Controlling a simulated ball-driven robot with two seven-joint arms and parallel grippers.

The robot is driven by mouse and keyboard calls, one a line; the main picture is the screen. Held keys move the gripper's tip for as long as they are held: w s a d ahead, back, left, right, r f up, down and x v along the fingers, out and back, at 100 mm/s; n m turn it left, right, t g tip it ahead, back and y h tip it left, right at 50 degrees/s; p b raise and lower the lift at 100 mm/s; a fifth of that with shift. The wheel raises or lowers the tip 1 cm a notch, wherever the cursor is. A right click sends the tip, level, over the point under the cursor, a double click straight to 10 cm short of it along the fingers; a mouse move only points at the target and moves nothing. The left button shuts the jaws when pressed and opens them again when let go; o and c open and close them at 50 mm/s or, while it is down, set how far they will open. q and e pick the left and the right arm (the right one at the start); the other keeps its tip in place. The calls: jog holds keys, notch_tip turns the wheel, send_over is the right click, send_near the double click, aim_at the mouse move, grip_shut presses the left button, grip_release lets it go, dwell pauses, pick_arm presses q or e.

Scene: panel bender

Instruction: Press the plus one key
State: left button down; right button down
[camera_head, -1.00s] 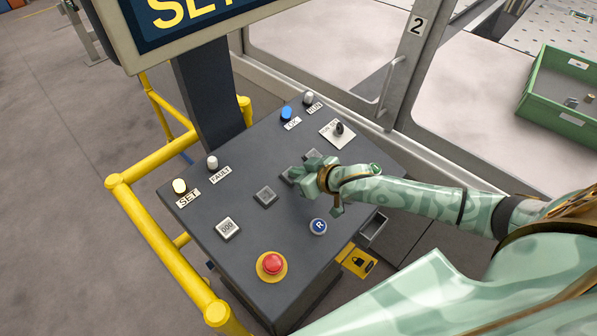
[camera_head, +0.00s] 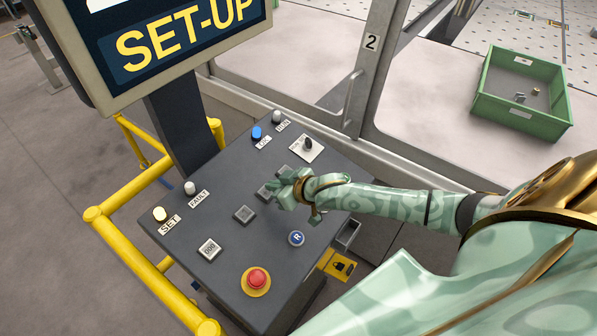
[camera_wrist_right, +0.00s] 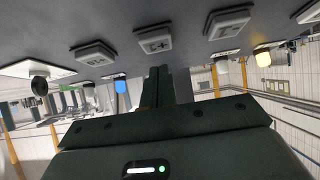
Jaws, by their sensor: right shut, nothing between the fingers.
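A sloped dark control panel (camera_head: 215,210) carries a row of square grey keys. In the right wrist view one key (camera_wrist_right: 153,40) bears a mark that looks like a plus, though it is too small to read fully. In the head view this key (camera_head: 264,193) is partly beside my right gripper's tip. My right gripper (camera_head: 275,188) is shut and empty, low over the row. In the right wrist view its fingertips (camera_wrist_right: 160,70) point toward the plus-marked key; I cannot tell whether they touch. My left gripper is out of view.
Neighbouring keys (camera_head: 243,214) and (camera_wrist_right: 94,53) lie close on either side. A red emergency button (camera_head: 257,279), a blue R button (camera_head: 296,238) and a rotary switch (camera_head: 308,143) also stand on the panel. A screen (camera_head: 170,45) reads SET-UP. Yellow rails (camera_head: 130,250) run along the left.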

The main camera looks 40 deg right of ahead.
pick_arm(q)
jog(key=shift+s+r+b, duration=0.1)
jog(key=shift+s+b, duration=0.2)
jog(key=shift+b, duration=0.25)
pick_arm(e)
jog(key=v, duration=1)
jog(key=shift+s+r, duration=0.2)
jog(key=shift+r, duration=0.15)
jog(key=shift+w, duration=0.1)
dwell(1.6)
